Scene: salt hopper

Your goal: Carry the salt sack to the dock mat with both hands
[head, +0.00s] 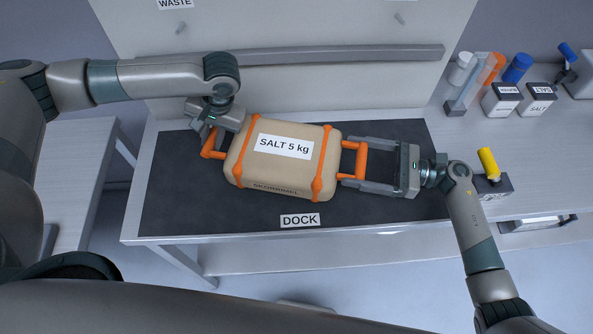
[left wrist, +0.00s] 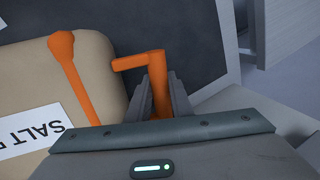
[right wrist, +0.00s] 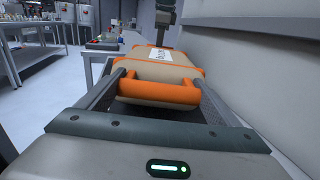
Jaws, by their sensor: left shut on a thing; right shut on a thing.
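The tan salt sack (head: 270,174), labelled "SALT 5 kg", has orange straps and an orange handle at each end. It is over the dark dock mat (head: 400,212), whose front edge bears a "DOCK" label. I cannot tell whether its underside touches the mat. My left gripper (head: 211,136) is shut on the sack's left handle (left wrist: 158,80). My right gripper (head: 362,162) is shut on the right handle (right wrist: 158,92). The sack sits slightly turned, its right end a little nearer the front. It also shows in the left wrist view (left wrist: 95,85) and the right wrist view (right wrist: 185,72).
The mat lies on a grey bench (head: 135,222) against a back panel with a rail (head: 300,54). Bare mat shows right and front of the sack.

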